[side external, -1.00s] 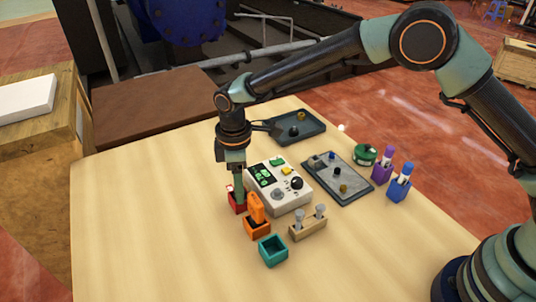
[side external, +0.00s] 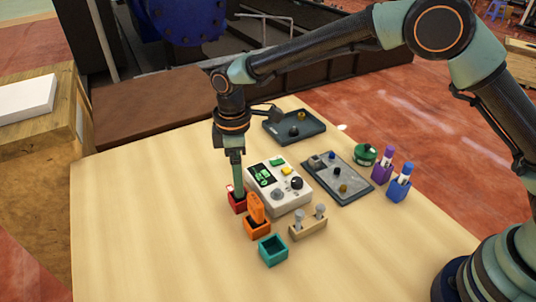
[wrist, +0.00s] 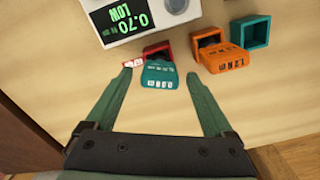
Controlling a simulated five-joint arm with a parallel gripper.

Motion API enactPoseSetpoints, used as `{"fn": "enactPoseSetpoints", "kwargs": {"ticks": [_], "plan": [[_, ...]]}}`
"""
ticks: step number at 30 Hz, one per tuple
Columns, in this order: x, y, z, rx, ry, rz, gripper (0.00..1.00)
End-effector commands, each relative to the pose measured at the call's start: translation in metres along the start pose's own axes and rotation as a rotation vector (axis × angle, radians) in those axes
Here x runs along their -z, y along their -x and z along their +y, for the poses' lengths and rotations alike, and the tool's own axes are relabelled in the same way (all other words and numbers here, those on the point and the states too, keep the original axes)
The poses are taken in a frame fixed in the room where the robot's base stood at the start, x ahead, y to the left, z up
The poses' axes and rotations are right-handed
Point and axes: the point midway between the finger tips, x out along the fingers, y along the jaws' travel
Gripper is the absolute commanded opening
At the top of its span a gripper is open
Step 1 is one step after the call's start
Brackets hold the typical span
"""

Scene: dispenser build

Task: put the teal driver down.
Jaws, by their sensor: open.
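The teal driver (wrist: 160,74) stands in the red holder (wrist: 157,50), its marked teal top facing the wrist camera. My gripper (wrist: 160,71) is open, with one green finger on each side of the driver and a gap visible at both sides. In the side external view, my gripper (side external: 237,190) points down over the red holder (side external: 237,204). There its green fingers and the teal driver blend together, so I cannot tell them apart. The driver's lower end is hidden in the holder.
An orange driver (side external: 256,207) stands in an orange holder (side external: 257,230). An empty teal holder (side external: 272,250) is in front. A white control box (side external: 287,203) is close on the right, with a wooden rack (side external: 308,228) before it. The table's left side is clear.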

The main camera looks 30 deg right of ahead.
Motion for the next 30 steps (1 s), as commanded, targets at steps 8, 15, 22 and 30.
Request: {"fn": "enactPoseSetpoints", "kwargs": {"ticks": [8,15,22,30], "plan": [[0.001,0.058,0.001,-0.003,0.000,0.004,0.87],[0.000,0.083,0.000,-0.002,-0.001,0.002,0.87],[-0.028,0.115,0.011,-0.029,-0.104,0.038,0.87],[-0.118,0.173,0.018,-0.106,-0.417,0.146,0.87]]}}
